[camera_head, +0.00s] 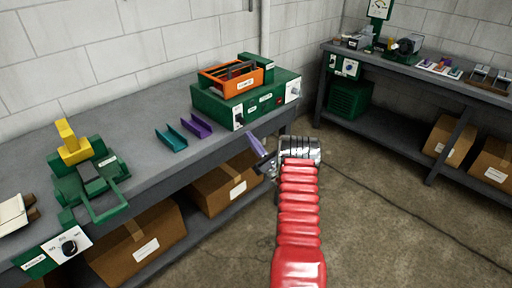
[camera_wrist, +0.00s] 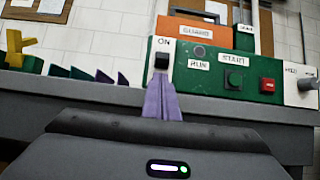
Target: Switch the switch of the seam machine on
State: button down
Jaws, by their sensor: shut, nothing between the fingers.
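A green box machine (camera_head: 262,103) with an orange guard tray on top stands near the right end of the left bench. I take it for the seam machine. In the wrist view its front (camera_wrist: 225,70) carries GUARD, RUN and START labels. A white plate (camera_wrist: 158,47) marked ON at its left holds a black switch (camera_wrist: 162,61); its position is unclear. The plate also shows in the head view (camera_head: 239,115). My gripper (camera_head: 256,143), with purple fingers, is shut and empty, in front of the bench edge. In the wrist view the fingertips (camera_wrist: 160,82) appear just below the switch; contact is unclear.
A green start button (camera_wrist: 234,80), red button (camera_wrist: 267,86) and knob (camera_wrist: 307,84) sit right of the switch. Teal (camera_head: 172,138) and purple (camera_head: 196,126) channels lie left of the machine. A yellow-handled green machine (camera_head: 84,168) stands further left. Boxes fill the lower shelf.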

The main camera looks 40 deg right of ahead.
aim_at(241, 121)
jog(key=shift+x, duration=1.6)
jog(key=shift+s+d+g, duration=0.1)
jog(key=shift+d+g, duration=0.05)
jog(key=shift+g, duration=0.15)
jog(key=shift+r+g, duration=0.1)
jog(key=shift+g, duration=0.2)
